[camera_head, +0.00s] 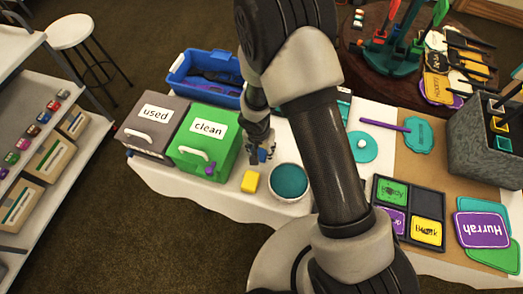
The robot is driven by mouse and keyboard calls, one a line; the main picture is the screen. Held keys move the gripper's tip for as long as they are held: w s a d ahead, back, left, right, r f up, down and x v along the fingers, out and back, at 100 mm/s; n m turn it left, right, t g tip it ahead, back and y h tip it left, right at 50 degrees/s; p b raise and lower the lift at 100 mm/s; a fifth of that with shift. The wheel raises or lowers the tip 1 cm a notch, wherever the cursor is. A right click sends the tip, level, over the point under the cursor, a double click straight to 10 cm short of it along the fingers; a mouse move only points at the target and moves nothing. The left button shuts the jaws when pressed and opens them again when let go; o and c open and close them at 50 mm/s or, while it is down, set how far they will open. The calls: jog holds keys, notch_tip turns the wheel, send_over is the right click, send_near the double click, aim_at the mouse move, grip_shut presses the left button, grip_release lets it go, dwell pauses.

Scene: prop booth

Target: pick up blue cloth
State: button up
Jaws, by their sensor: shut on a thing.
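A small blue cloth (264,156) shows at the tips of my gripper (262,151), just right of the green box. My gripper is shut on it, low over the white table. The fingers and my wrist hide part of the cloth, and I cannot tell whether it still touches the table.
A grey "used" box (152,124) and a green "clean" box (205,142) stand left of my gripper. A yellow sponge (250,181) and a white bowl with teal contents (289,181) are close in front. A blue crate (183,62) stands behind. My arm hides the table's middle.

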aim_at(261, 150)
jog(key=shift+c, duration=1)
jog(key=shift+r, duration=0.1)
notch_tip(261, 150, up, 20)
jog(key=p, duration=0.9)
jog(key=shift+p, duration=0.3)
